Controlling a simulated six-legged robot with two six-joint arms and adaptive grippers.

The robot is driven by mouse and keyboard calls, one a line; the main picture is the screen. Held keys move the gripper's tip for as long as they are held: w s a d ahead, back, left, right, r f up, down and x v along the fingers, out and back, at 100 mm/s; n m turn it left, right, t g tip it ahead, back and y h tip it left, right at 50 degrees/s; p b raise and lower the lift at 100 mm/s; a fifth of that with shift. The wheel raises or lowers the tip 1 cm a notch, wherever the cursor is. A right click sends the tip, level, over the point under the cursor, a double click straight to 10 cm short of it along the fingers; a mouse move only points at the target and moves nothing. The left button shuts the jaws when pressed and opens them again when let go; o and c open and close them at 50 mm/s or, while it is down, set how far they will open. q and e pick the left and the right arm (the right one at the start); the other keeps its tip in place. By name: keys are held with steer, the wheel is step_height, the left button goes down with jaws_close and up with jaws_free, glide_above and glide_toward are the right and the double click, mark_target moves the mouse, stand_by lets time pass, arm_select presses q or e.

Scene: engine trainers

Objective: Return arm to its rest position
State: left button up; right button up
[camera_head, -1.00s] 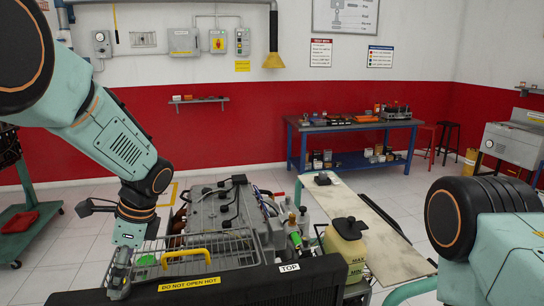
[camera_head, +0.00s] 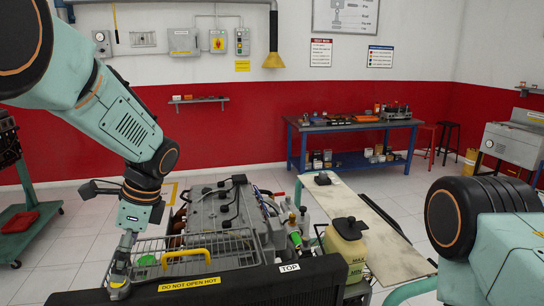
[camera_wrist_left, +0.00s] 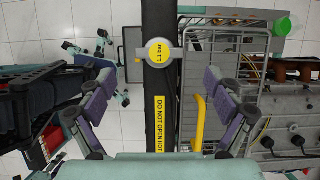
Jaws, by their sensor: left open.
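My left arm comes in from the left in the head view, and its gripper (camera_head: 120,272) points down over the left end of a dark radiator (camera_head: 240,284). In the left wrist view the two fingers of the gripper (camera_wrist_left: 158,90) are wide apart with nothing held. The radiator (camera_wrist_left: 160,120) runs between and below them, with a round cap marked "1.1 bar" (camera_wrist_left: 158,52) on it. The fingers look clear of the cap in that view. My right arm (camera_head: 490,235) shows at the right edge, but its gripper is out of view.
A wire tray (camera_head: 225,246) and an engine (camera_head: 220,208) lie just behind the radiator. A yellow handle (camera_head: 186,254) and an expansion tank (camera_head: 345,245) are close by. A blue workbench (camera_head: 350,128) stands far back.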

mark_target(117, 286)
arm_select(q)
steer(key=x, duration=0.4)
steer(key=shift+s+a+f, duration=0.1)
steer(key=shift+a+f, duration=0.05)
steer(key=shift+f, duration=0.2)
steer(key=shift+s+a+f, duration=0.1)
steer(key=shift+f, duration=0.2)
steer(key=m+t, duration=0.1)
steer(key=m, duration=0.3)
steer(key=shift+s+t, duration=0.1)
steer(key=shift+t, duration=0.3)
steer(key=m, duration=0.1)
steer(key=m+t, duration=0.1)
steer(key=m, duration=0.3)
steer(key=shift+s+t+h, duration=0.3)
steer(key=shift+t, duration=0.1)
steer(key=m, duration=0.2)
steer(key=shift+a+m+t+h+b, duration=0.1)
steer(key=shift+m+t+h+b, duration=0.2)
steer(key=shift+m+t, duration=0.1)
steer(key=m+b, duration=0.1)
steer(key=m, duration=0.2)
steer(key=shift+a+t+h, duration=0.1)
steer(key=shift+t+h, duration=0.2)
steer(key=shift+h, duration=0.1)
steer(key=shift+a+m+t+h, duration=0.15)
steer(key=shift+m+t+h, duration=0.25)
steer(key=shift+m, duration=1.1)
steer(key=shift+s, duration=0.1)
